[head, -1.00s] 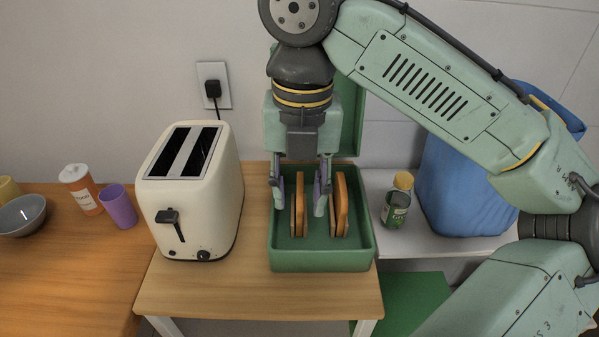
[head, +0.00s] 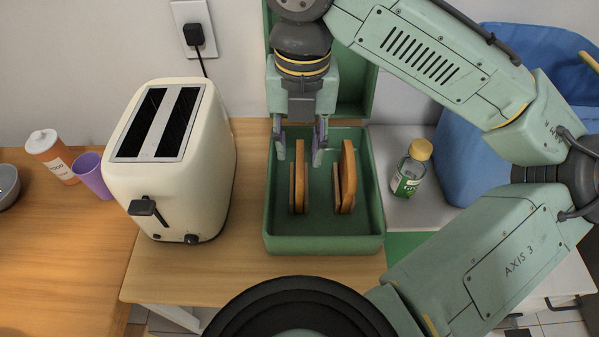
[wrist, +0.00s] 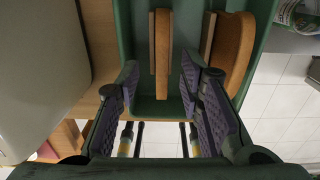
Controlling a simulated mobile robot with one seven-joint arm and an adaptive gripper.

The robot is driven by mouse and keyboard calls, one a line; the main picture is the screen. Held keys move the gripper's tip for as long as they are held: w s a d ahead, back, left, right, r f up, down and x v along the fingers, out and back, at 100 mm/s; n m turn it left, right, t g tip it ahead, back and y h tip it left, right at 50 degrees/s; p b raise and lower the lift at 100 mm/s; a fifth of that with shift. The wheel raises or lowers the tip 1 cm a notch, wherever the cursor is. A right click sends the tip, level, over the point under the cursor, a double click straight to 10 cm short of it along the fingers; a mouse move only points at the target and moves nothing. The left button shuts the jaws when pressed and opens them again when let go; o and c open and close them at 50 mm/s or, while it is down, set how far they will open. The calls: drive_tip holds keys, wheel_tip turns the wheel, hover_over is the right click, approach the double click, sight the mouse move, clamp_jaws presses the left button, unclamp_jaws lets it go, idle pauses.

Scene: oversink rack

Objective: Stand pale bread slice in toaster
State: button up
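Two bread slices stand on edge in a green box: a left slice (head: 299,177) and a right slice (head: 347,176), each with a thin tan slab on its left. In the wrist view the left slice (wrist: 163,55) looks a little lighter than the right slice (wrist: 236,48). My gripper (head: 300,154) is open and empty, its fingers to either side of the left slice, near its far upper end. The wrist view shows a gap between the fingers (wrist: 158,84). The cream toaster (head: 172,165) stands left of the box; its two top slots look empty.
The green box (head: 325,244) has an upright lid at the back. A bottle with a yellow cap (head: 409,170) and a blue bin (head: 478,140) stand to the right. A purple cup (head: 92,176) and an orange-and-white container (head: 52,157) stand left of the toaster.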

sight(300, 157)
wheel_tip(300, 157, down, 4)
drive_tip(key=shift+f, duration=0.15)
drive_tip(key=shift+c, duration=0.3)
clamp_jaws()
